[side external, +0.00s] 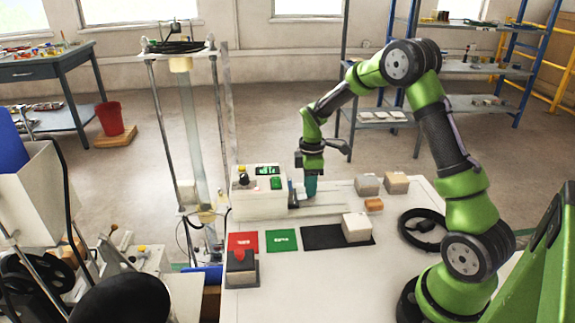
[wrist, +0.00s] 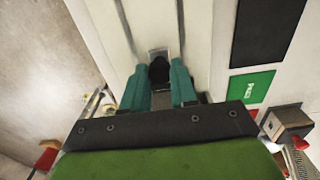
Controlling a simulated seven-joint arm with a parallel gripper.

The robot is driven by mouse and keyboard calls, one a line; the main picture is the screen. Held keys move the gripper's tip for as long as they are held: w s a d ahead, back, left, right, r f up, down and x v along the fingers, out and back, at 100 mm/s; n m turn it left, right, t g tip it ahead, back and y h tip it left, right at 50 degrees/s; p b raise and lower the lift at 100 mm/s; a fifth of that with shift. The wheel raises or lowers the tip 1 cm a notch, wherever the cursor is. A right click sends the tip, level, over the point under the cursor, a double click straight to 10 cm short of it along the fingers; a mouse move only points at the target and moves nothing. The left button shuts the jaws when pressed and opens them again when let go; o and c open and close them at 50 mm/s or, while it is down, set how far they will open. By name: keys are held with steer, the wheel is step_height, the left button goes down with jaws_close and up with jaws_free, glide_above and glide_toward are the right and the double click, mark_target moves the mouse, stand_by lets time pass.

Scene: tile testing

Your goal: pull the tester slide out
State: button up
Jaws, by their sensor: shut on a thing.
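The tester (side external: 258,200) is a pale box with a green display and buttons, standing at the back left of the white table. Pale rails run from its right side across the table top. My gripper (side external: 311,188) points down over these rails, just right of the box. In the wrist view my gripper's teal fingers (wrist: 159,80) are shut on the dark knob (wrist: 159,68) of the tester slide, one finger on each side. A small grey plate of the slide (wrist: 158,52) shows beyond the knob. The fingers hide part of the slide.
A red card (side external: 242,241), a green card (side external: 282,240) and a black mat (side external: 318,237) lie in front. A white block (side external: 356,227) sits on the mat.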

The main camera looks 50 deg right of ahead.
steer(key=shift+s+d+r, duration=0.1)
steer(key=shift+s+d, duration=0.6)
steer(key=shift+d, duration=0.05)
steer(key=shift+s+d, duration=2.1)
steer(key=shift+d, duration=0.05)
steer(key=shift+s+d, duration=0.1)
steer(key=o, duration=0.9)
steer(key=shift+c, duration=0.2)
step_height(320, 180, up, 6)
steer(key=shift+f, duration=0.1)
